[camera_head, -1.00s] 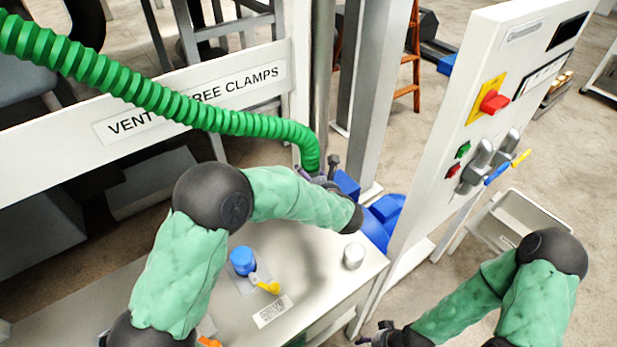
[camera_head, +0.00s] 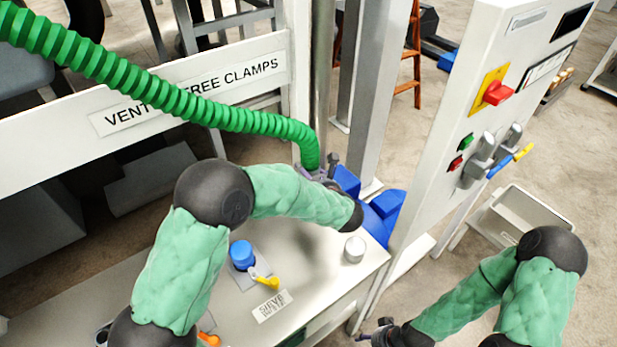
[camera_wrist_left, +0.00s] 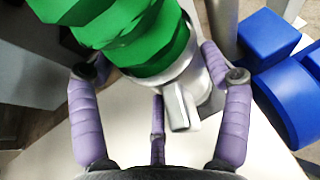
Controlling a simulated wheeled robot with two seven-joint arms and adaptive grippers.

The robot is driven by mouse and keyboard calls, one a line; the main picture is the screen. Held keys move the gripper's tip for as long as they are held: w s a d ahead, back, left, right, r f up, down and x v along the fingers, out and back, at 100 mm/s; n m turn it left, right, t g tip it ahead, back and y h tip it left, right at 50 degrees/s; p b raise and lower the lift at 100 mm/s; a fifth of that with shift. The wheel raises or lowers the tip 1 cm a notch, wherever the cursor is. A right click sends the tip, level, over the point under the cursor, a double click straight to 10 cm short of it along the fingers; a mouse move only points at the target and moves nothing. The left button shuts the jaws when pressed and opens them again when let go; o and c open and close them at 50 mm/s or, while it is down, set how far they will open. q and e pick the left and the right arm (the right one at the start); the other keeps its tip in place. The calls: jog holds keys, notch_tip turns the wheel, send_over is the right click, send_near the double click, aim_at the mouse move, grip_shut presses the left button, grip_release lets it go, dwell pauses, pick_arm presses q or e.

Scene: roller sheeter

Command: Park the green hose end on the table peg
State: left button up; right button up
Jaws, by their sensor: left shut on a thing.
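The green hose (camera_head: 165,98) is ribbed and runs from the upper left down to my left gripper (camera_head: 318,176). In the left wrist view the hose (camera_wrist_left: 145,38) ends in a silver collar (camera_wrist_left: 190,90) with a stub on its side. My left gripper (camera_wrist_left: 160,100) is shut on this hose end, its purple fingers around the collar. A short pale grey peg (camera_head: 354,250) stands on the white table (camera_head: 325,270) near its right corner, nearer the camera than the hose end. My right gripper (camera_head: 374,334) is low in the head view, small and partly hidden; its jaw state is unclear.
A blue cap (camera_head: 242,254) with a yellow lever (camera_head: 266,281) sits on the table left of the peg. Blue blocks (camera_head: 385,208) stand behind the table's right edge. A white control panel (camera_head: 480,110) rises at right. A labelled rail (camera_head: 190,92) runs behind the hose.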

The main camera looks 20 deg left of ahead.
pick_arm(q)
jog(key=shift+f+b, duration=1.9)
jog(key=shift+f, duration=0.35)
dwell(1.9)
jog(key=o, duration=1.6)
jog(key=shift+f, duration=0.15)
jog(key=shift+s+d, duration=0.1)
jog(key=v, duration=1.1)
jog(key=shift+s+d+r, duration=0.25)
jog(key=shift+r, duration=0.05)
